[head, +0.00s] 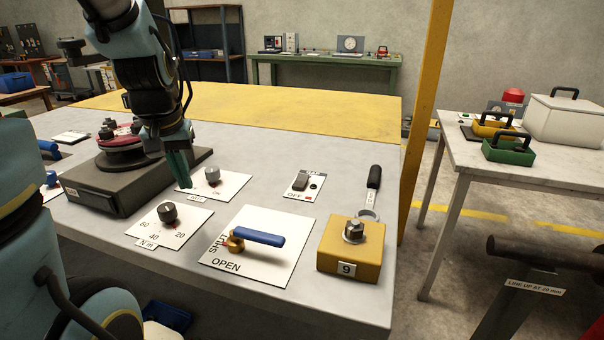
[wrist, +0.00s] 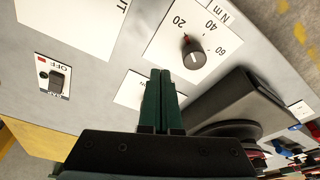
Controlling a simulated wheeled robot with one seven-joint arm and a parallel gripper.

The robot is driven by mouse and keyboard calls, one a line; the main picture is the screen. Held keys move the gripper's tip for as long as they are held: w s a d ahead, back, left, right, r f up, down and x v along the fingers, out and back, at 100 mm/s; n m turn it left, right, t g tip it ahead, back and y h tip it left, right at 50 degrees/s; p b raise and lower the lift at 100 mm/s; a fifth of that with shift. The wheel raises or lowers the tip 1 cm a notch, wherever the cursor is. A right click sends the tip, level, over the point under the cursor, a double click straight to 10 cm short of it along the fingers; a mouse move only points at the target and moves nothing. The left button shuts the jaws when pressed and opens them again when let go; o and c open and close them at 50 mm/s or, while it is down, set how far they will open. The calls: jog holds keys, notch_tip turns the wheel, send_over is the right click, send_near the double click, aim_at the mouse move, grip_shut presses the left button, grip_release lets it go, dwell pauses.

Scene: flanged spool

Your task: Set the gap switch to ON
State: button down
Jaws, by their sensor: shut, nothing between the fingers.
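The gap switch (head: 300,183) is a dark rocker on a white plate marked GAP and OFF, lying on the grey bench. It also shows at the left of the wrist view (wrist: 57,80), near a small red mark. I cannot tell for sure which way the rocker is tipped. My gripper (head: 183,184) has green fingers pointing down, well to the left of the switch and not touching it. In the wrist view my gripper's fingers (wrist: 161,74) are together and empty, in front of a small white card.
Near my gripper are a grey knob (head: 212,175), a dial knob (head: 168,212) and a dark block with a red-topped round part (head: 120,140). A blue-handled valve (head: 260,237) and a yellow block with a bolt (head: 352,245) stand in front of the switch. A black-handled tool (head: 373,180) lies right of it.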

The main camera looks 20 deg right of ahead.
aim_at(303, 175)
jog(key=d+r+m+h+b, duration=0.1)
jog(key=d+r+m, duration=0.1)
jog(key=d, duration=1)
jog(key=d+r+m+t+h+b, duration=0.1)
jog(key=d+r+m+b, duration=0.1)
jog(key=d, duration=1)
jog(key=shift+w+d+r+m, duration=0.2)
jog(key=shift+w+r+m, duration=0.35)
jog(key=shift+r, duration=0.35)
jog(key=p+x, duration=0.1)
jog(key=x, duration=1.3)
jog(key=shift+s+d, duration=0.15)
jog(key=shift+s, duration=0.05)
jog(key=shift+r, duration=0.1)
